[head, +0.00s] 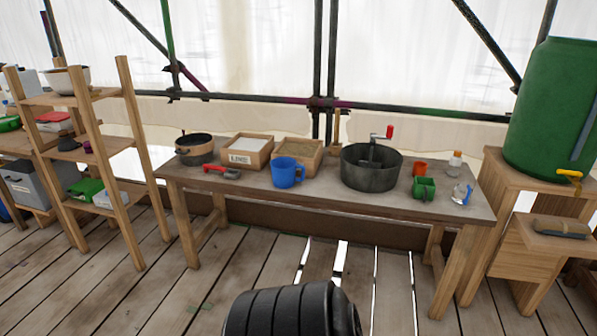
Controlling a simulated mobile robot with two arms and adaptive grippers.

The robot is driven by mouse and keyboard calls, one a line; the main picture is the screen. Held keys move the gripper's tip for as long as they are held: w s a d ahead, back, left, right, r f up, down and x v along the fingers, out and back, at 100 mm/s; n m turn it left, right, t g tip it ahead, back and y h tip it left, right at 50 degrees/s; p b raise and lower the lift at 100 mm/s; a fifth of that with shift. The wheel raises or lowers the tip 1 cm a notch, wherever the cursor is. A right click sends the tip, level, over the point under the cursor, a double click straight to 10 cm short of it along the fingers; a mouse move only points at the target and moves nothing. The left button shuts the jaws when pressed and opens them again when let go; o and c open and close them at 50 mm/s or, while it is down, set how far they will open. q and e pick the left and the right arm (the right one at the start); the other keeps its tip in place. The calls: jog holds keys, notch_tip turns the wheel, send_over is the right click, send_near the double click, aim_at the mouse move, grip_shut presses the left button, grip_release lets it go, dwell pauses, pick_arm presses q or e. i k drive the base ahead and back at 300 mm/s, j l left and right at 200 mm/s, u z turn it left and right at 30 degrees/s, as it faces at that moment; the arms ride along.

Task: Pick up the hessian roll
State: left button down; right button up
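I cannot make out a hessian roll anywhere in the head view. A dark, rounded, elongated item (562,229) lies on the low wooden step at the right, but I cannot tell what it is. Neither my left nor my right gripper shows in this view.
A wooden table (330,196) carries a blue mug (287,172), a dark pan with a red-handled crank (371,170), a box labelled lime (247,152) and small tools. A wooden shelf (136,165) stands left. A green barrel (551,110) stands right.

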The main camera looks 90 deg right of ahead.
aim_at(561, 229)
jog(key=z, duration=4.6)
jog(key=i+j+z, duration=0.25)
jog(key=z, duration=0.15)
jog(key=i+j+z, duration=0.4)
jog(key=k+l, duration=0.05)
jog(key=l, duration=0.05)
